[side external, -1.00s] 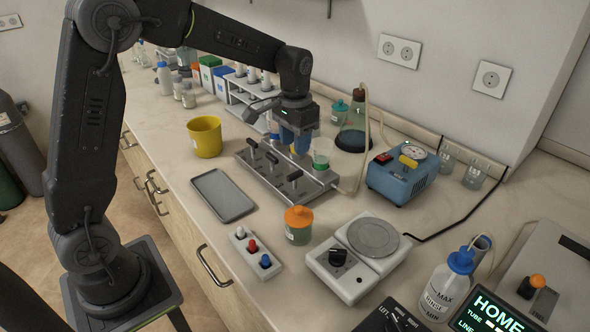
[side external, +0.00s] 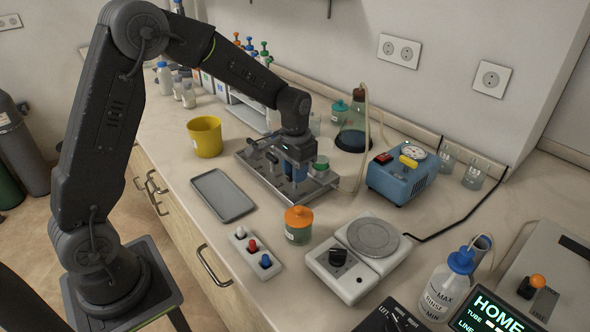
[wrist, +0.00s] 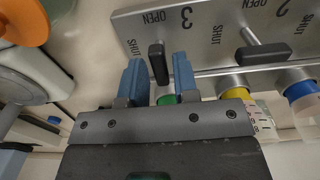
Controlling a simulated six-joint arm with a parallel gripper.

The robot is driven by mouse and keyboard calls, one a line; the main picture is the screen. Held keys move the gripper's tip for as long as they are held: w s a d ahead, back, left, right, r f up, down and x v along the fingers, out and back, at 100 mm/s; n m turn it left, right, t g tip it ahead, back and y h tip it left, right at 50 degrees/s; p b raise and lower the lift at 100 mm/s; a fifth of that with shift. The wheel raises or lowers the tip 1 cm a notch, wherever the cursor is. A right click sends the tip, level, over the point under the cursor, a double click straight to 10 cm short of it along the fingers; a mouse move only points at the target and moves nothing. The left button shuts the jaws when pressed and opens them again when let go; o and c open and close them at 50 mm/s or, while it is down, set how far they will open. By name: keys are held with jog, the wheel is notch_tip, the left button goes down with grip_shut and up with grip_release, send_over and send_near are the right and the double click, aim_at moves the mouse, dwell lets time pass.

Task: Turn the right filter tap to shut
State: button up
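The grey metal filter manifold (side external: 252,171) lies on the bench, and its top shows in the wrist view (wrist: 205,18) with the numbers 3 and 2 and OPEN and SHUT labels. The right tap, beside the 3, has a black handle (wrist: 157,62) pointing down the wrist picture. My gripper (wrist: 159,72) is open, with one blue finger on each side of this handle. Narrow gaps seem to show; contact is unclear. In the side view my gripper (side external: 293,178) is low over the manifold's right end and mostly hides this tap. The neighbouring tap handle (wrist: 263,53) lies sideways.
Green, yellow (wrist: 237,93) and blue (wrist: 300,90) parts line the manifold's edge near my gripper. An orange-capped jar (side external: 298,224) stands in front. A flask (side external: 353,135) and blue pump (side external: 402,175) stand behind and right. The grey tray (side external: 223,195) is empty.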

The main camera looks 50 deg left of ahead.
grip_shut()
jog(key=m, duration=0.3)
jog(key=shift+m, duration=0.4)
jog(key=m, duration=0.3)
jog(key=shift+m, duration=0.3)
jog(key=m, duration=0.5)
jog(key=shift+r+m, duration=0.1)
jog(key=shift+m, duration=2.7)
jog(key=shift+o, duration=1.4)
grip_release()
